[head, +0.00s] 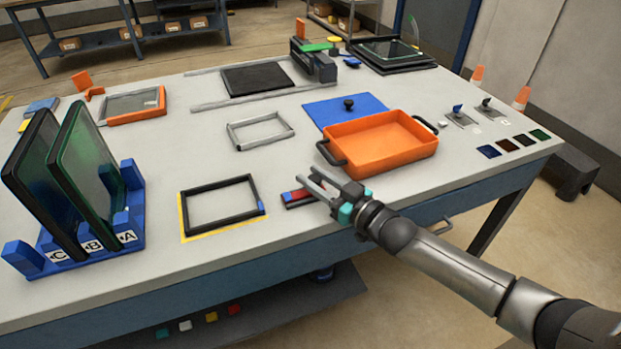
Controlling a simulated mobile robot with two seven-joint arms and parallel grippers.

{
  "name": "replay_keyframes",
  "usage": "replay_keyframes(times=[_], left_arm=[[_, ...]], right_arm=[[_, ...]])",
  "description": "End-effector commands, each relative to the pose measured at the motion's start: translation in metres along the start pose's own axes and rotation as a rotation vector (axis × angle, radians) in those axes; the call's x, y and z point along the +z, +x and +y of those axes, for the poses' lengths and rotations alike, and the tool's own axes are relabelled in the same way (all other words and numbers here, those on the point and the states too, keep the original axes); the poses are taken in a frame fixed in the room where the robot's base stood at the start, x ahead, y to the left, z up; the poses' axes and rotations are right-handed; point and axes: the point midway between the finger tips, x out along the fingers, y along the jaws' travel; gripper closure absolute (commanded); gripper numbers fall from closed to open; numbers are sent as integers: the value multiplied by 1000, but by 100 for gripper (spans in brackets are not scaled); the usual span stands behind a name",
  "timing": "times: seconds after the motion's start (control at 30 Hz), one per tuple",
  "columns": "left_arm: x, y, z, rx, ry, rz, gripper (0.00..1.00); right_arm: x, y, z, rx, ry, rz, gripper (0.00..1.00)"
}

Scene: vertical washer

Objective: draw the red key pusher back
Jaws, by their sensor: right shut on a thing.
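The red key pusher (294,195) is a small red piece on a low dark and blue block, which lies on the grey table near its front edge. It sits right of the black frame. My right gripper (306,186) reaches over it from the right, with its fingers at the red piece, and is shut on it. The fingers and palm cover part of the block's right end. My left gripper is not in view.
A black frame (185,212) on a yellow outline lies to the left. An orange tray (375,153) with dark handles stands just behind my right gripper. A blue rack (127,244) holds upright dark panels at far left. Bare table lies behind the pusher.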

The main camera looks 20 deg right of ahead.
Motion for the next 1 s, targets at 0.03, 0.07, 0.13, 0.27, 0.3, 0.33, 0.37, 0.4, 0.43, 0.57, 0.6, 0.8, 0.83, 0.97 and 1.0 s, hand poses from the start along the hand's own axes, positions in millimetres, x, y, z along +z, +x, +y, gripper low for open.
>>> replay_keyframes(times=[0.03,0.07,0.13,0.27,0.3,0.33,0.37,0.4,0.43,0.57,0.6,0.8,0.83,0.97,1.0], left_arm=[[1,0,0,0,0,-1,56],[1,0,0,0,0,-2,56],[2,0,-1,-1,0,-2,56],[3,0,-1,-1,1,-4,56],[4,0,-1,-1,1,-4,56],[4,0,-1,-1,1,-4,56],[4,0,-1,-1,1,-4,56],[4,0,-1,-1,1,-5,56],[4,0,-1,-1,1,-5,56],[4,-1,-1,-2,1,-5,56],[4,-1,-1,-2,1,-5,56],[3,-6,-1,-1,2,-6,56],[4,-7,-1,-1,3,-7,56],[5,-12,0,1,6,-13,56],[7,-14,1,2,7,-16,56]], right_arm=[[1,-1,5,9,-3,-6,100],[1,-1,5,9,-3,-6,60],[1,-1,5,9,-3,-6,52],[1,-1,4,8,-3,-6,37],[1,-1,4,7,-3,-5,33],[1,-1,4,7,-3,-5,32],[1,-1,4,7,-3,-5,32],[1,-1,3,6,-3,-4,32],[1,-1,3,6,-3,-4,32],[0,-1,3,5,-2,-3,32],[0,-2,2,5,-2,-3,32],[1,-18,3,6,-2,-7,32],[0,-22,2,5,-2,-7,32],[1,-43,2,5,-2,-9,32],[0,-49,2,5,-2,-7,32]])
